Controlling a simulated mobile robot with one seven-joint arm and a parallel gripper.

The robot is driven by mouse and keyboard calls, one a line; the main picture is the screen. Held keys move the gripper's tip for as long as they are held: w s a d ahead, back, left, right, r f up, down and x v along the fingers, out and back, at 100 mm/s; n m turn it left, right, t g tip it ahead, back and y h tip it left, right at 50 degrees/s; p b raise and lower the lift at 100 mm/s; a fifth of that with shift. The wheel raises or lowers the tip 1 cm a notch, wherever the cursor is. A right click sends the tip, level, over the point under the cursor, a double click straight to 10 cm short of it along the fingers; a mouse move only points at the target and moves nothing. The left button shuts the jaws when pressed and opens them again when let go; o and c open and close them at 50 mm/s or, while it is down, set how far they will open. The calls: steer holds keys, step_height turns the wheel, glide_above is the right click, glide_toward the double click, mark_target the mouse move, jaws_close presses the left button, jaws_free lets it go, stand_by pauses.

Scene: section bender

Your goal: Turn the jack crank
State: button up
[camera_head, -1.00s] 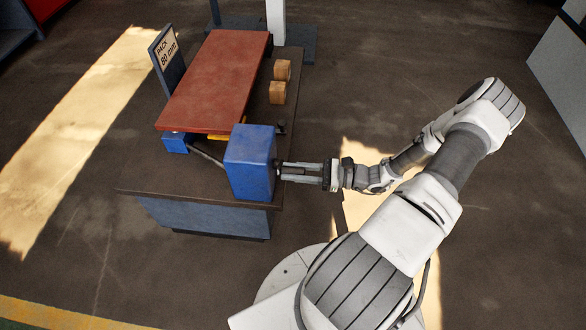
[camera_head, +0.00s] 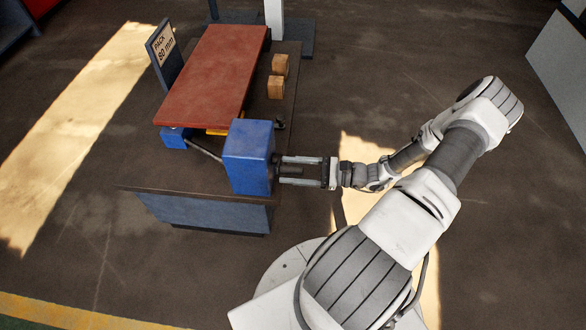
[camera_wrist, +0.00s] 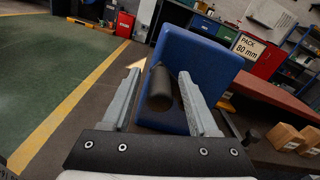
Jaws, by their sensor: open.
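The blue jack box (camera_head: 249,157) stands at the near right corner of the bench. In the wrist view, the blue box (camera_wrist: 207,65) fills the middle, and a dark round crank handle (camera_wrist: 160,90) sticks out from it towards me. My gripper (camera_head: 279,170) is level with the right side of the box, its fingers pointing at it. The wrist view shows my gripper (camera_wrist: 160,78) open, with one finger on each side of the handle and visible gaps. The rest of the crank is hidden.
A red platform (camera_head: 215,75) lies behind the box, with a "PACK 80 mm" sign (camera_head: 164,50) on its left. Two wooden blocks (camera_head: 277,88) and a small black part (camera_head: 280,124) are on the bench (camera_head: 180,178).

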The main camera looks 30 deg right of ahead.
steer(key=p+v, duration=0.2)
steer(key=v, duration=1.5)
steer(key=shift+d, duration=0.2)
steer(key=shift+s, duration=0.15)
steer(key=w+a+r+n+g+h, duration=0.2)
steer(key=a+r+n+g+h, duration=0.25)
steer(key=r, duration=0.45)
steer(key=w+a+r+n+g+h+p, duration=0.1)
steer(key=w+a+r+n+g+h, duration=0.2)
steer(key=r+n, duration=0.45)
steer(key=w+a+r+n+g+h, duration=0.25)
steer(key=r+h, duration=0.25)
steer(key=r, duration=0.6)
steer(key=s+a+r+n+t+h, duration=0.25)
steer(key=a+r+n, duration=0.3)
steer(key=r, duration=0.35)
steer(key=s+a+n+t+b, duration=0.1)
steer(key=s+a+n+t, duration=0.15)
steer(key=s+a, duration=0.55)
step_height(320, 180, up, 20)
steer(key=p, duration=1.9)
steer(key=shift+w+a+f+t, duration=0.25)
steer(key=shift+w+a+t, duration=0.05)
steer(key=shift+w, duration=0.1)
